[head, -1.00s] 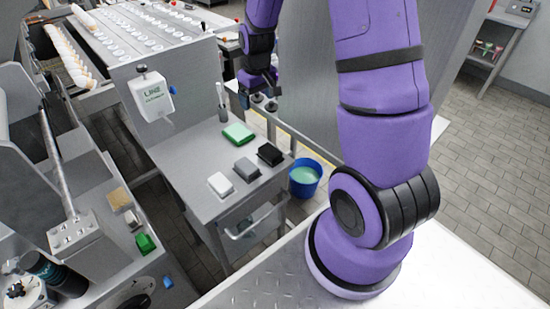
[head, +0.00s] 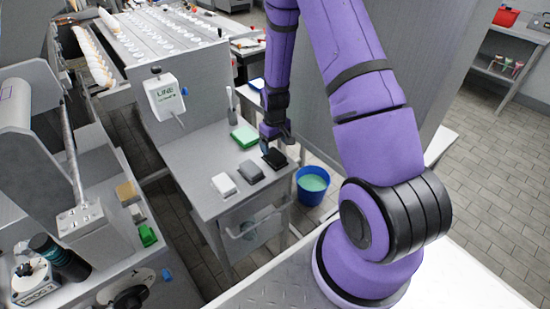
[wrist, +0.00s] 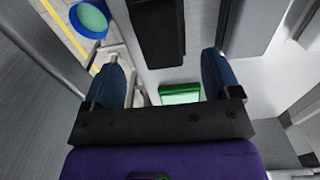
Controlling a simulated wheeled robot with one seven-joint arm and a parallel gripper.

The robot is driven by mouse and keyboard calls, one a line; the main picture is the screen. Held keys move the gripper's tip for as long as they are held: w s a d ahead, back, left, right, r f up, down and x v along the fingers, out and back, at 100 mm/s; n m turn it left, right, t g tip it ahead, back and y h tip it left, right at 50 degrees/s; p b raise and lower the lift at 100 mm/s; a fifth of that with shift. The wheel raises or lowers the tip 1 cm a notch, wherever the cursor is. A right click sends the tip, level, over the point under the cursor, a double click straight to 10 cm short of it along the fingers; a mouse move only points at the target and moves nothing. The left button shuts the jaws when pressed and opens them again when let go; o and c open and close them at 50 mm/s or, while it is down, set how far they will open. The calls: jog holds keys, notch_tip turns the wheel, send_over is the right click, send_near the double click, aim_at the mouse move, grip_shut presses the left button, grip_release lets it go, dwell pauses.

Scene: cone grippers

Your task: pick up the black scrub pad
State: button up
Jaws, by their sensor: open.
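The black scrub pad (head: 275,158) lies on the small metal table (head: 193,152), near its right edge. It also shows in the wrist view (wrist: 158,28), top centre, lying ahead of and between the two blue fingertips. My gripper (head: 276,140) is just above and behind the pad in the head view. In the wrist view my gripper (wrist: 160,68) is open with nothing between its fingers. I cannot tell whether a finger touches the pad. Part of the pad is cut off by the top of the wrist view.
A grey pad (head: 250,171) and a white pad (head: 223,184) sit left of the black one. A blue bucket (head: 312,192) stands right of the table. A machine panel (head: 185,80) rises behind.

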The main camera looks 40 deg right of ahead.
aim_at(275, 154)
jog(key=shift+f, duration=2.7)
jog(key=c, duration=1)
